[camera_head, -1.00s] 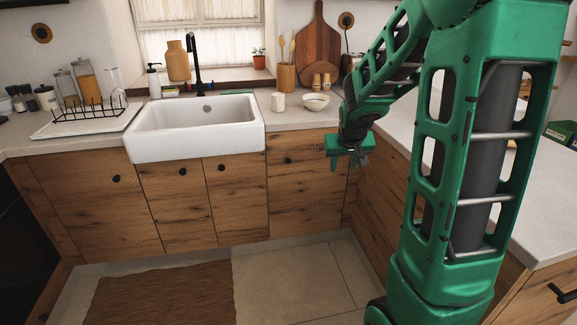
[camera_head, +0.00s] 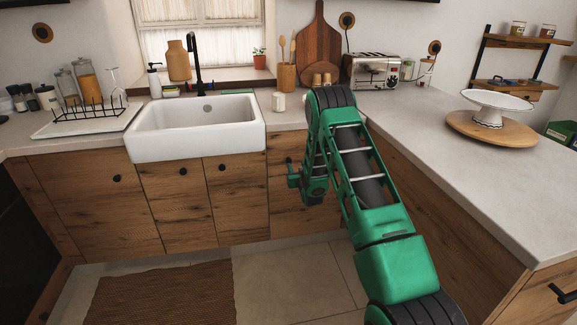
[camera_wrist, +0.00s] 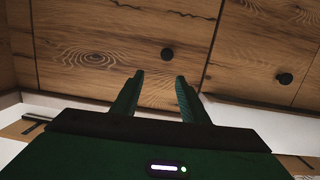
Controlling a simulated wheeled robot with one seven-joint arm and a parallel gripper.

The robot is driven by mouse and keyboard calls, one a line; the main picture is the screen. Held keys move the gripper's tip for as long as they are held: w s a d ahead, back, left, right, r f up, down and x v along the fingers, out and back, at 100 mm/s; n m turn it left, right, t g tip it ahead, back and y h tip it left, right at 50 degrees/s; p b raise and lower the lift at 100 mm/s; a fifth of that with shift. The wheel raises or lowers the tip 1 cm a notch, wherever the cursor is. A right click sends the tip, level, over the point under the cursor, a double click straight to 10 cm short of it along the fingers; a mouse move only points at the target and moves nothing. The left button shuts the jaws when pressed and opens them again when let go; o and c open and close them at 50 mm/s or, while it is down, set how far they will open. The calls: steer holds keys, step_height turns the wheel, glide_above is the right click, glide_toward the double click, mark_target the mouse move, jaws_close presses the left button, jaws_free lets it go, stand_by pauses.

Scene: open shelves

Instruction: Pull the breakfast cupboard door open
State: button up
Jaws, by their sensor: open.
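A wooden cupboard door (camera_head: 281,212) is to the right of the sink in the head view and looks closed. Its grain fills much of the wrist view (camera_wrist: 105,45), with a round black knob (camera_wrist: 167,54) on it. My gripper (camera_wrist: 159,80) is open, its two green fingers apart and pointing at the door. The knob shows just beyond the fingertips, roughly in line with the gap between them, and nothing is held. In the head view my gripper (camera_head: 292,174) is in front of this door, partly hidden by my arm. I cannot tell its exact distance to the knob.
Another black knob (camera_wrist: 285,78) is on the neighbouring front. The white sink (camera_head: 198,130) and countertop (camera_head: 460,170) are above the cupboards. A side cabinet run (camera_head: 430,200) bounds the right. A brown rug (camera_head: 160,290) lies on the floor; the floor in front is open.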

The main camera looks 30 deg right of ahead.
mark_target(289, 161)
steer(key=shift+t, duration=0.9)
steer(key=w+f, duration=0.1)
steer(key=w, duration=0.2)
steer(key=w+d+f, duration=0.1)
steer(key=w, duration=0.3)
steer(key=w+d+f, duration=0.1)
steer(key=w, duration=0.2)
steer(key=shift+w+f, duration=0.3)
steer(key=shift+f, duration=0.1)
jaws_close()
steer(key=shift+a, duration=0.1)
